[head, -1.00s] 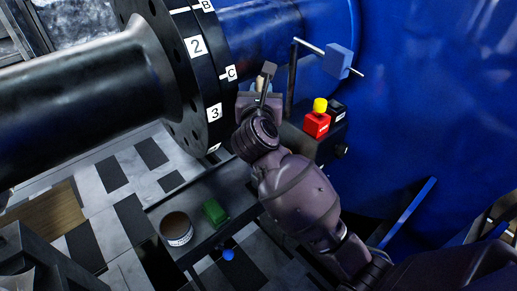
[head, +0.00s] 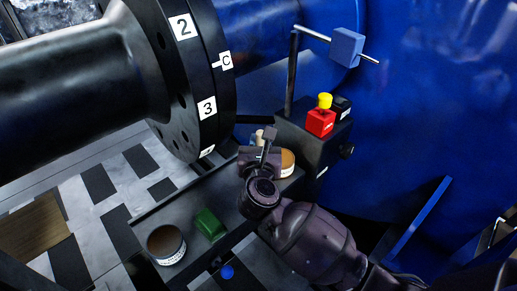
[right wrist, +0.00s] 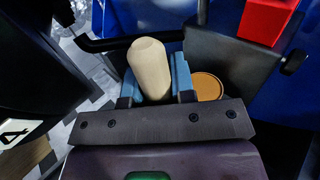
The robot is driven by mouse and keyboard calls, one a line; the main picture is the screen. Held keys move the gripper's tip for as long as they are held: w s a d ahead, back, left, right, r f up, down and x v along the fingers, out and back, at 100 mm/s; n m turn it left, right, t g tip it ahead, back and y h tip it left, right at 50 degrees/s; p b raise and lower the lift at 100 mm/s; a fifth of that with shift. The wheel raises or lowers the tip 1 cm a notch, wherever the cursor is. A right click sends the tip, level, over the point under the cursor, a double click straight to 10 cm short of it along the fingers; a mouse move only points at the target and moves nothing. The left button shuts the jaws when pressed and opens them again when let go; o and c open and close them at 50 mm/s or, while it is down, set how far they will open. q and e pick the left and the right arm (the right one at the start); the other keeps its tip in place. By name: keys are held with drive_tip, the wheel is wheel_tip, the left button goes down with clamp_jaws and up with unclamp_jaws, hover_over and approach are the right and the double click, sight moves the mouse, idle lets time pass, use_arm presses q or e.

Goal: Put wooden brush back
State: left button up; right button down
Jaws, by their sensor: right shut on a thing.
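The wooden brush (head: 259,135) shows in the head view only as a small pale piece at my right gripper (head: 264,147). In the right wrist view its pale, rounded wooden handle (right wrist: 150,68) stands between the two blue fingers of my right gripper (right wrist: 155,80), which is shut on it. The bristle end is hidden. The gripper is over the back part of a dark tray (head: 178,210), beside a tin with an orange-tan top (head: 288,160). That tin's top (right wrist: 207,87) is just right of the fingers in the wrist view. My left gripper is not in view.
A brown-topped tin (head: 166,244) and a green block (head: 210,224) are at the tray's near end. A dark box with a red-and-yellow button (head: 321,121) stands behind the gripper. The large black numbered flange (head: 182,85) is close at left. A bar with a blue block (head: 347,47) rises behind.

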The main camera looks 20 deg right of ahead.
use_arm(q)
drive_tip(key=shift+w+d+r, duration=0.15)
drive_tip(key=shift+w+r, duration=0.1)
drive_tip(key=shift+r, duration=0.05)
use_arm(e)
drive_tip(key=shift+f, duration=0.85)
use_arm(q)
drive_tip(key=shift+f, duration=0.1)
use_arm(e)
drive_tip(key=shift+f, duration=0.1)
drive_tip(key=shift+f, duration=0.15)
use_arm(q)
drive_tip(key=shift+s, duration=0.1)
use_arm(e)
drive_tip(key=c, duration=1)
unclamp_jaws()
drive_tip(key=shift+o, duration=0.2)
use_arm(q)
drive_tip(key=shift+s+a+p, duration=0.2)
drive_tip(key=shift+p, duration=0.25)
use_arm(e)
drive_tip(key=v, duration=1.2)
drive_tip(key=shift+r, duration=0.35)
